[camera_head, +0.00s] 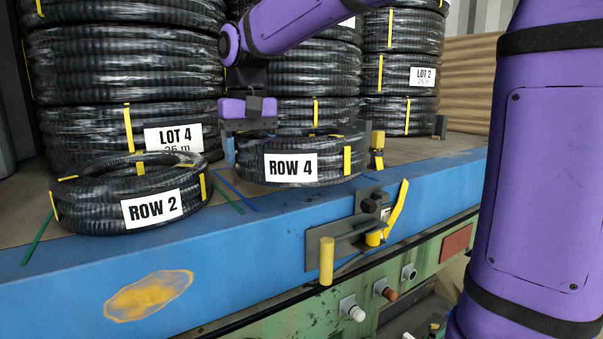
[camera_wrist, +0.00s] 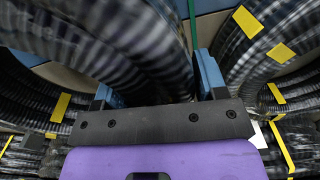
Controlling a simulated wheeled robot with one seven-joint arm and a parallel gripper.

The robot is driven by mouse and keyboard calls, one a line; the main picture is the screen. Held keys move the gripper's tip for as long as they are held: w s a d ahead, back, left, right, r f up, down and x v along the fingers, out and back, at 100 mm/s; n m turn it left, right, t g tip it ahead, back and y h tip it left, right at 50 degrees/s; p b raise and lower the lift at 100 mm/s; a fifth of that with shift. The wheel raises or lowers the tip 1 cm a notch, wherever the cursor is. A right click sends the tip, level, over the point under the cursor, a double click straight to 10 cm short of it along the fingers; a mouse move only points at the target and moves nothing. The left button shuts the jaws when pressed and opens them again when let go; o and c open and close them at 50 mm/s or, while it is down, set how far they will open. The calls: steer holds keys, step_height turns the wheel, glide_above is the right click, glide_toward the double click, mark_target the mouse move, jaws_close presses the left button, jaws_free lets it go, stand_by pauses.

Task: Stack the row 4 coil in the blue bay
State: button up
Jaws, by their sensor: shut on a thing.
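The row 4 coil (camera_head: 331,170) is a black ribbed hose ring with yellow bands and a white "ROW 4" label. It is roughly level, at the front of the deck, before the middle stack; I cannot tell whether it touches the deck. My gripper (camera_head: 249,146) points down at its left side and is shut on its tube. In the wrist view, the tube (camera_wrist: 92,45) runs between the two blue fingers of my gripper (camera_wrist: 158,86). A blue strip (camera_head: 238,196) on the deck lies left of the coil; the rest of the blue bay's marking is largely hidden.
The row 2 coil (camera_head: 95,213) lies to the left, close to my gripper. A left stack (camera_head: 80,65), a middle stack (camera_head: 300,80) and a right stack (camera_head: 385,105) stand behind. A yellow post (camera_head: 377,142) and a latch with a yellow handle (camera_head: 327,262) are at the right front.

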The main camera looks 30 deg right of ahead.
mark_target(256, 134)
steer(key=shift+r, duration=1.6)
steer(key=o, duration=1)
steer(key=shift+c, duration=0.2)
jaws_close()
steer(key=n, duration=0.1)
steer(key=d+n, duration=0.1)
steer(key=w+d+n, duration=0.1)
steer(key=shift+w+f+n+t, duration=0.1)
steer(key=shift+f+n+t, duration=0.2)
steer(key=n, duration=0.1)
steer(key=w+d+n, duration=0.1)
steer(key=n, duration=0.1)
steer(key=d+n, duration=0.1)
steer(key=shift+w+d+f+n+t, duration=0.15)
steer(key=shift+w+f+n+t, duration=0.15)
steer(key=shift+n, duration=0.1)
